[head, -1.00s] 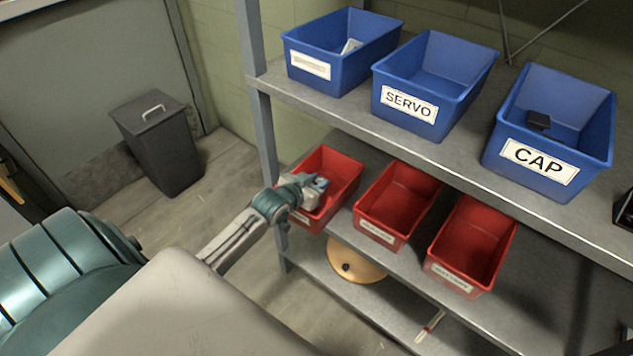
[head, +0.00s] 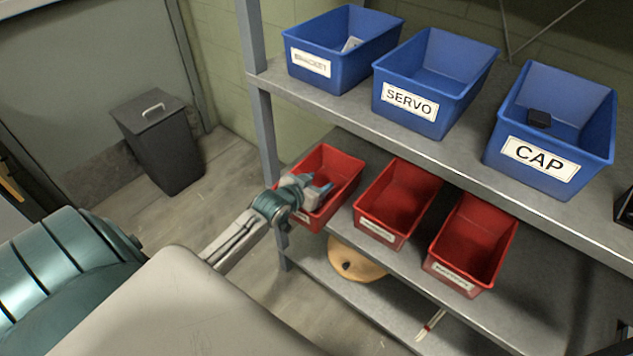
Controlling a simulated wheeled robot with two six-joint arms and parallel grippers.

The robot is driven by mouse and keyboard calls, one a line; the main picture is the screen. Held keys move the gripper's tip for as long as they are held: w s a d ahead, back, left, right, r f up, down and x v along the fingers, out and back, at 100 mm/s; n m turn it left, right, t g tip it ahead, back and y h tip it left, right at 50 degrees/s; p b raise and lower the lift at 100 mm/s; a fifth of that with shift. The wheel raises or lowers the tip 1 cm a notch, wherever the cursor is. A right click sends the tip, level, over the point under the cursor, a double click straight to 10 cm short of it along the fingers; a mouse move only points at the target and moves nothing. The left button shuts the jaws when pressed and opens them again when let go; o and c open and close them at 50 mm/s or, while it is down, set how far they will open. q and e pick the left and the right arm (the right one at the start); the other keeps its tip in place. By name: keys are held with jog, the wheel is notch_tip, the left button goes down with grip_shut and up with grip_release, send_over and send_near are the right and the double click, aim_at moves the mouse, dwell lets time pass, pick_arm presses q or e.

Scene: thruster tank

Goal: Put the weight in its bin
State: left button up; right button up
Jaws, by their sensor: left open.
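My left gripper (head: 322,184) reaches in from the left over the leftmost red bin (head: 345,172) on the middle shelf. Its jaws are open, with the fingertips over the bin's opening. I cannot make out a weight in the gripper or in the bin; the gripper and front wall hide part of the bin's inside. The label on this bin is mostly covered by my gripper. My right gripper is not in view.
Two more red bins, the middle one (head: 398,200) and the right one (head: 472,240), look empty. Blue bins stand on the shelf above, including SERVO (head: 440,75) and CAP (head: 560,125). A shelf post (head: 262,125) stands close to my left gripper.

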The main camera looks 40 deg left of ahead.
pick_arm(q)
jog(key=shift+r, duration=0.4)
jog(key=p+v, duration=0.2)
jog(key=v, duration=0.8)
jog(key=shift+s+r, duration=0.15)
jog(key=shift+r, duration=0.15)
jog(key=shift+v, duration=0.8)
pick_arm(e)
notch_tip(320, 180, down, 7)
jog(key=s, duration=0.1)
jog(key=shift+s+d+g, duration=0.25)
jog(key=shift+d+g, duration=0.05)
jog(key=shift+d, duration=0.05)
